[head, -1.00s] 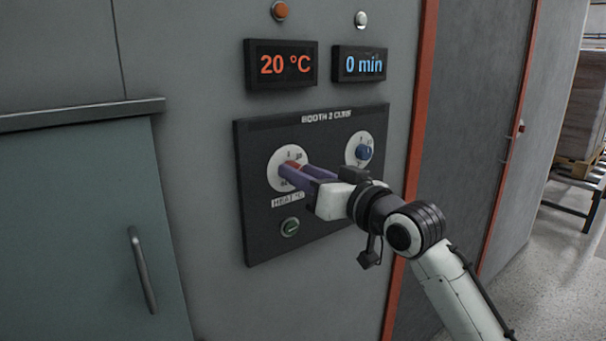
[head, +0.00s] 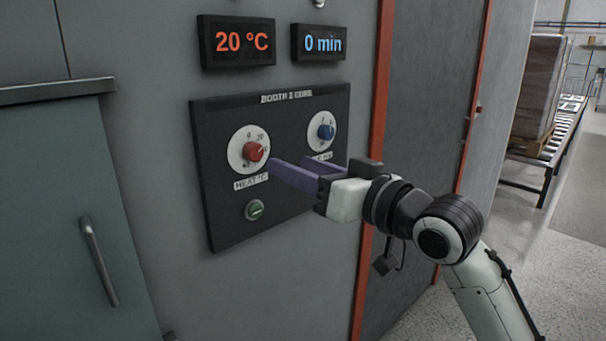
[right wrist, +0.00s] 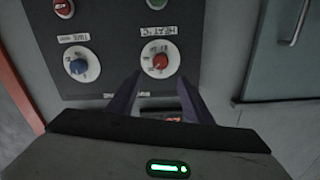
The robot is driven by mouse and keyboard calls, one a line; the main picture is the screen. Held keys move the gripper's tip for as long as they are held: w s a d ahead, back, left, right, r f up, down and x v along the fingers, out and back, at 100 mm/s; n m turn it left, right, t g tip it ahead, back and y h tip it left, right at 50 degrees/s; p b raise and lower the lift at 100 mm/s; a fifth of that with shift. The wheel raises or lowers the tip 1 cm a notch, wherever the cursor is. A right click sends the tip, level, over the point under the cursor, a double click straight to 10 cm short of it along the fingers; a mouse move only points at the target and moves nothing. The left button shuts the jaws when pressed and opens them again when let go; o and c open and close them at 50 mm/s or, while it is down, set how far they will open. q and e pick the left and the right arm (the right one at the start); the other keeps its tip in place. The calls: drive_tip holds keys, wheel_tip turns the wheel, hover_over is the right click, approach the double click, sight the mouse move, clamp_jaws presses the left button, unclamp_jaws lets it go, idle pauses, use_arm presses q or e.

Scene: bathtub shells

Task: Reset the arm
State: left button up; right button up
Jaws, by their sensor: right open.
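My right arm reaches in from the lower right in the head view. Its right gripper (head: 291,164) has purple fingers, open and empty, apart from the panel face. The red heat knob (head: 253,151) on its white dial is just left of the fingertips. In the right wrist view, which is upside down, the red knob (right wrist: 160,61) shows beyond the gap between the fingers (right wrist: 155,98). The blue knob (head: 325,132) is right of the red one. My left gripper is in neither view.
The dark control panel (head: 225,215) carries a green switch (head: 254,210). Displays above read 20 °C (head: 240,41) and 0 min (head: 322,43). A red button (right wrist: 64,8) shows in the wrist view. A teal door (head: 50,200) is at left; open floor is at right.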

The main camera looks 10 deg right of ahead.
drive_tip(key=shift+s+d, duration=0.3)
drive_tip(key=shift+s, duration=0.1)
drive_tip(key=s+d+f+m+g+h, duration=0.1)
drive_tip(key=s+d+f+m+h, duration=0.15)
drive_tip(key=f, duration=1.35)
drive_tip(key=s+d+f+m+g+h, duration=0.1)
drive_tip(key=s+d+f+h, duration=0.2)
drive_tip(key=f, duration=1.3)
drive_tip(key=s+d+f+g+h, duration=0.1)
drive_tip(key=s+d+f+g, duration=0.1)
drive_tip(key=s+f, duration=0.9)
drive_tip(key=s+d+f+g+h, duration=0.1)
drive_tip(key=s+d+f+g, duration=0.1)
drive_tip(key=s+f, duration=1)
drive_tip(key=shift+s+d+h, duration=0.35)
drive_tip(key=shift+s+d, duration=0.05)
drive_tip(key=shift+s, duration=0.1)
drive_tip(key=shift+n, duration=0.25)
